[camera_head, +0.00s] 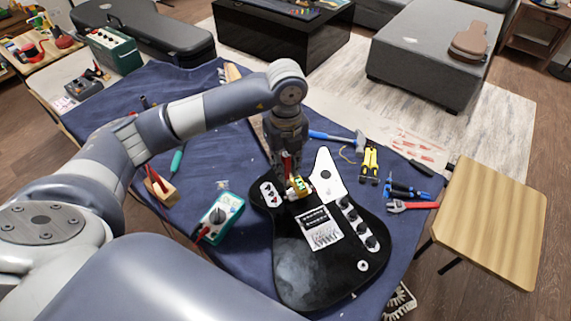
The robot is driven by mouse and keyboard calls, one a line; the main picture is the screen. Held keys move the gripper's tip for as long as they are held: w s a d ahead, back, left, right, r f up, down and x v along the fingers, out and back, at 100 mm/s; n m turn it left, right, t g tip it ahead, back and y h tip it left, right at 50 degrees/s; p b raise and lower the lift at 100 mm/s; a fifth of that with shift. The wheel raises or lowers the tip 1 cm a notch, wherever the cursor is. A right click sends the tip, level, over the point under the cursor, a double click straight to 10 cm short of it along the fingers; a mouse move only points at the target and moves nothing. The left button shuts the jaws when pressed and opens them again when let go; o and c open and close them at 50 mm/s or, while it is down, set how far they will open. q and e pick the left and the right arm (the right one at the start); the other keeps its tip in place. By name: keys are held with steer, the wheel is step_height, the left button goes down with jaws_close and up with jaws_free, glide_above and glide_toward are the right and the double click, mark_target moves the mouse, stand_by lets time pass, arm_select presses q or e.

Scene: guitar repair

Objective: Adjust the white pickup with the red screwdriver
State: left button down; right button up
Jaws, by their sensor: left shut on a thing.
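The black guitar body (305,268) lies on the blue cloth, with a white plate (326,176) near its upper end. My left gripper (291,178) points down over the upper part of the body. It is shut on the red screwdriver (287,164), of which only a narrow red strip shows between the fingers. The screwdriver's tip is hidden. A small yellow and green part shows at the fingertips, and I cannot tell what it is. I cannot clearly make out the white pickup in this area; the gripper covers part of it. My right gripper is not in view.
A teal multimeter (219,218) lies left of the guitar. A wooden block (161,190) holding tools stands further left. A wooden stool (490,220) stands beside the table.

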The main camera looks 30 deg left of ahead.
arm_select(q)
steer(key=shift+f+m+b, duration=0.15)
steer(key=shift+m+b, duration=0.55)
steer(key=shift+m, duration=0.4)
steer(key=m+b, duration=0.1)
steer(key=m, duration=0.1)
steer(key=shift+m, duration=0.3)
steer(key=m+b, duration=0.1)
steer(key=m, duration=0.1)
steer(key=shift+m+b, duration=0.3)
steer(key=shift+b, duration=0.05)
steer(key=shift+m, duration=0.5)
steer(key=shift+m+b, duration=0.7)
steer(key=shift+m, duration=0.1)
steer(key=m+b, duration=0.2)
steer(key=m, duration=0.1)
steer(key=shift+d+m, duration=0.1)
steer(key=shift+m, duration=0.3)
steer(key=shift+m+b, duration=0.75)
steer(key=shift+m, duration=0.95)
steer(key=shift+m+b, duration=0.8)
steer(key=m+b, duration=0.2)
steer(key=m, duration=0.1)
steer(key=shift+m, duration=0.9)
steer(key=shift+s+r+m+b, duration=0.1)
steer(key=shift+r+m+b, duration=0.15)
steer(key=shift+m, duration=0.25)
